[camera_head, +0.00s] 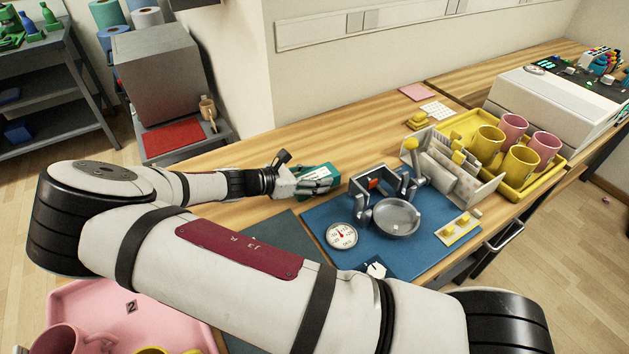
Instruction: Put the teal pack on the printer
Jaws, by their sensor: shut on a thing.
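The teal pack (322,170) is at the middle of the wooden bench, at the back left corner of the blue mat. My gripper (318,183) is shut on it, with the fingers covering part of its front. I cannot tell whether the pack touches the bench. The printer (555,103) appears to be the large white box at the right, behind the yellow tray and well apart from my gripper. Small coloured items show on the dark surface at its far end.
The mug press (398,215) stands on the blue mat (318,215) just right of my gripper. A rack (480,186) and a yellow tray (556,162) with yellow and pink mugs lie toward the printer. A pink tray (170,300) is at front left. Bare bench runs along the wall.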

